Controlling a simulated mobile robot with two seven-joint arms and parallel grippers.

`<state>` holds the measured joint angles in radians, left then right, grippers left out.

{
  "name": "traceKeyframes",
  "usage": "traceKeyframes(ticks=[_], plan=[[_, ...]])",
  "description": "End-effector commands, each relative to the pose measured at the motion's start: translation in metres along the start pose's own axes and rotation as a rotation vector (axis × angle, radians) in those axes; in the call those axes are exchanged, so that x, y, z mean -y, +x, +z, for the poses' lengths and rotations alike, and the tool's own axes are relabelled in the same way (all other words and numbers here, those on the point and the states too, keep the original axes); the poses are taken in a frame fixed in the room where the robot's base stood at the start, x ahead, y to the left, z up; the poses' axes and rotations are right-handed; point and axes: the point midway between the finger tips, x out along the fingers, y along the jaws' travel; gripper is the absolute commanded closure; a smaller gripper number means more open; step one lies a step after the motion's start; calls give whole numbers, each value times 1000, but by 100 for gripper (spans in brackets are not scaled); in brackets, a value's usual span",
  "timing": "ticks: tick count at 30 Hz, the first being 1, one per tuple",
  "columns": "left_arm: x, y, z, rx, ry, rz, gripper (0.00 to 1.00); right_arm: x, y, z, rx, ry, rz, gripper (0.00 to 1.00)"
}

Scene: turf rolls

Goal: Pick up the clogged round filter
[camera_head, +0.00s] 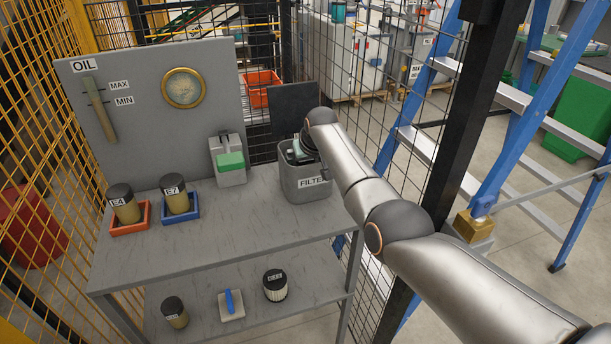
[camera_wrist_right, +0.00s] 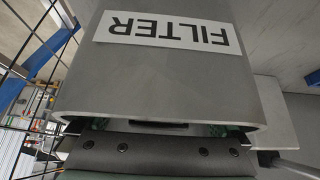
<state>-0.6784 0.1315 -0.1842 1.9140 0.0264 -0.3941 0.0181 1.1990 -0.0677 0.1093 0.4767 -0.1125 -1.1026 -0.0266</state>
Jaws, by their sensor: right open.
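A grey housing marked FILTER (camera_head: 307,182) stands on the right end of the bench, its dark lid (camera_head: 295,108) raised behind it. My right gripper (camera_head: 298,150) is at the housing's open top, pointing down, its fingers partly hidden. In the right wrist view the housing wall (camera_wrist_right: 160,80) fills the middle, and green parts of my gripper (camera_wrist_right: 165,128) show at its rim. The jaws are open. I see no filter inside the housing; the gripper and wall hide its interior. A round pleated filter with a dark cap (camera_head: 275,290) stands on the lower shelf, its label too small to read.
Dark-capped canisters E4 (camera_head: 125,208) and E7 (camera_head: 176,199) stand in a red and a blue tray. A grey box with a green front (camera_head: 230,161) is behind. A blue-handled tool (camera_head: 231,304) and another capped canister (camera_head: 174,315) are below. Mesh fencing borders the bench; its front middle is clear.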

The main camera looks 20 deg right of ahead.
Motion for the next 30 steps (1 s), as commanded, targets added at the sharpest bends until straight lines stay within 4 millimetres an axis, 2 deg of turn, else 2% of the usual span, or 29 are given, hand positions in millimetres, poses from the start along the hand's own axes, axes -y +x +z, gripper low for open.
traceKeyframes(ticks=[11, 12, 30], plan=[[0, 2, 2, 0, 0, 0, 50, 0, 4, 0, -1, 0, 0, 0], [0, 2, 2, 0, 0, 0, 50, 0, 4, 0, -1, 0, 0, 2], [0, 2, 2, -1, 0, 0, 50, 0, 4, 0, 0, -1, -1, 70]])
